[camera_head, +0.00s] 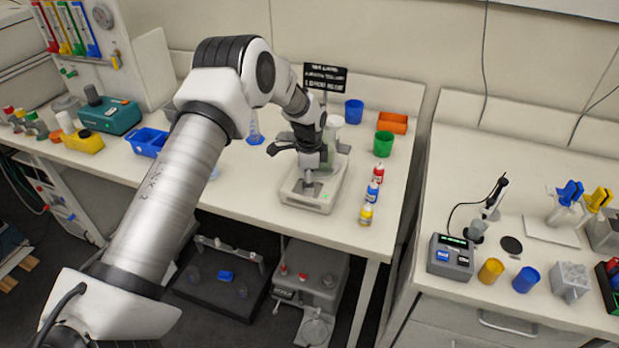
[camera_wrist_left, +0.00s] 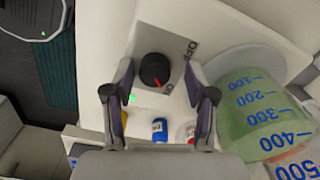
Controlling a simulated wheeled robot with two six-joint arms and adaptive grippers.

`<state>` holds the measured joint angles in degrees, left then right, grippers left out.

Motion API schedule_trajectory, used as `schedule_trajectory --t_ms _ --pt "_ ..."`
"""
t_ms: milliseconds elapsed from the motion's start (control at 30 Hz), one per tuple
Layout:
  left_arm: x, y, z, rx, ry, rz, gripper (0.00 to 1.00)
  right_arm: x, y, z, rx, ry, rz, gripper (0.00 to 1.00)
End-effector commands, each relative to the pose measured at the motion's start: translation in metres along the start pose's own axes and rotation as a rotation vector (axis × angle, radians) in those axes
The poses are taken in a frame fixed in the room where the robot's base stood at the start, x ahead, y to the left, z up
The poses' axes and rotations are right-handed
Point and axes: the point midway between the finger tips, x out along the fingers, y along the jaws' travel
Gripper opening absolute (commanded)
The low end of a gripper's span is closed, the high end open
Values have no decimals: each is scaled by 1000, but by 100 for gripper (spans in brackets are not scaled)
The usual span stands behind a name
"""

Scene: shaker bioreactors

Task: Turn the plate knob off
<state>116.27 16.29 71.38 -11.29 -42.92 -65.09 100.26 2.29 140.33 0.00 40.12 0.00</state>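The plate (camera_head: 312,198) is a pale stirring hot plate on the middle table, with a black display standing behind it. Its round black knob (camera_wrist_left: 155,70) has a red pointer mark on its lower side in the left wrist view. The grey label (camera_wrist_left: 178,45) beside the knob reads OFF, at the knob's upper right; the red mark points away from it. My left gripper (camera_wrist_left: 158,80) is open, with one finger on each side of the knob in the picture; contact cannot be told. In the head view my left gripper (camera_head: 310,170) is over the plate's front. My right gripper is not in view.
A beaker of green liquid (camera_wrist_left: 258,115) stands on the plate, close to my right-hand finger in the wrist view. Red, blue and yellow-labelled bottles (camera_head: 372,190) stand right of the plate. Green (camera_head: 383,144) and blue (camera_head: 354,111) cups are behind them. A green light (camera_wrist_left: 132,99) glows on the plate.

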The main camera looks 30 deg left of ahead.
Motion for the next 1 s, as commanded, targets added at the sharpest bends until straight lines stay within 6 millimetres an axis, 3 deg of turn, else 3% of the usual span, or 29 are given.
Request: schedule_trajectory --t_ms 133,267,300,733,1000 --pt "0 0 0 -1 1 -1 52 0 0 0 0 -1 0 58" --pt "0 0 0 -1 1 -1 6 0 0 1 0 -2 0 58" --pt "0 0 0 -1 1 0 0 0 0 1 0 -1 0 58" --pt "2 2 0 -13 -1 5 0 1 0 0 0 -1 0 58" --pt "3 2 0 -105 -5 7 0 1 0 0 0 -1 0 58"
